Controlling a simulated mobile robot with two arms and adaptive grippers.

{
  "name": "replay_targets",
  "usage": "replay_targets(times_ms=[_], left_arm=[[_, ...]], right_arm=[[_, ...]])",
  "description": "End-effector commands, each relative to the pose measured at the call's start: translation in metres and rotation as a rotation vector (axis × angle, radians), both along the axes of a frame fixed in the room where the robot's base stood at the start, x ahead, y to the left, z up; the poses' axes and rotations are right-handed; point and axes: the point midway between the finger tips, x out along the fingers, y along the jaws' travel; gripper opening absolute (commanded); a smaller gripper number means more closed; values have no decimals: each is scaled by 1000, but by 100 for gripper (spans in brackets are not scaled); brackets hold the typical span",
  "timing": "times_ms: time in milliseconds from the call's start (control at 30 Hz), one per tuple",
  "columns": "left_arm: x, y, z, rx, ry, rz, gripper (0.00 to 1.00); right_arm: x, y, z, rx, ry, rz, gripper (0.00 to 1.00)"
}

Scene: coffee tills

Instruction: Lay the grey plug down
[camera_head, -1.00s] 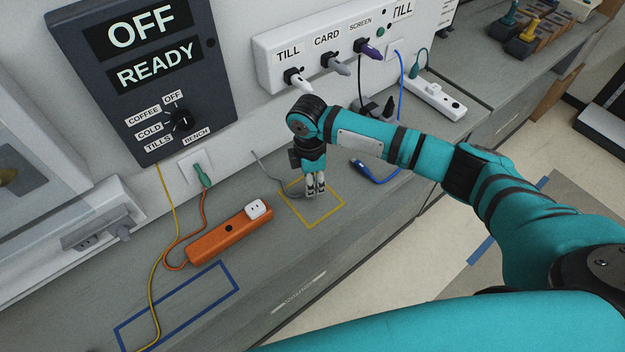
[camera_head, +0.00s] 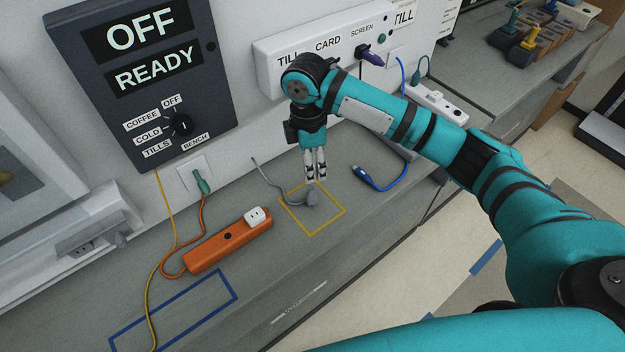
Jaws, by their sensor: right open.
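The grey plug (camera_head: 311,198) lies on the grey bench inside the yellow taped outline (camera_head: 328,225), near its upper edge. Its grey cord (camera_head: 268,180) curves away to the left towards the wall. My right gripper (camera_head: 316,179) is open and points down just above the plug, with a small gap between fingertips and plug. My left gripper is not in view.
An orange power strip (camera_head: 215,250) with a white plug (camera_head: 257,216) lies to the left, above a blue taped outline (camera_head: 232,297). A blue cable end (camera_head: 365,175) lies to the right. The wall strip (camera_head: 270,72) is partly behind my arm.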

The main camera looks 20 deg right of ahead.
Motion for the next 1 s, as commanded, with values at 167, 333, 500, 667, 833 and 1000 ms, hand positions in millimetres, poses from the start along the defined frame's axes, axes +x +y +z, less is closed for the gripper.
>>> replay_targets(times_ms=[167, 333, 500, 667, 833, 1000], left_arm=[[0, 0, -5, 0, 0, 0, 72], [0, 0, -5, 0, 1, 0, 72], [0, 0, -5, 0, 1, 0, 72], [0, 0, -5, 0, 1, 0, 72], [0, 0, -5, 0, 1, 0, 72], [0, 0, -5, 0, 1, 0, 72]], right_arm=[[1, 1, 22, 1, 0, 1, 42], [1, 1, 29, 1, 0, 1, 42], [1, 1, 29, 1, 1, 0, 42], [1, 1, 29, 1, 1, 0, 42], [-1, 4, 25, 5, 1, 0, 42], [-26, 30, -8, 68, -12, -28, 42]])
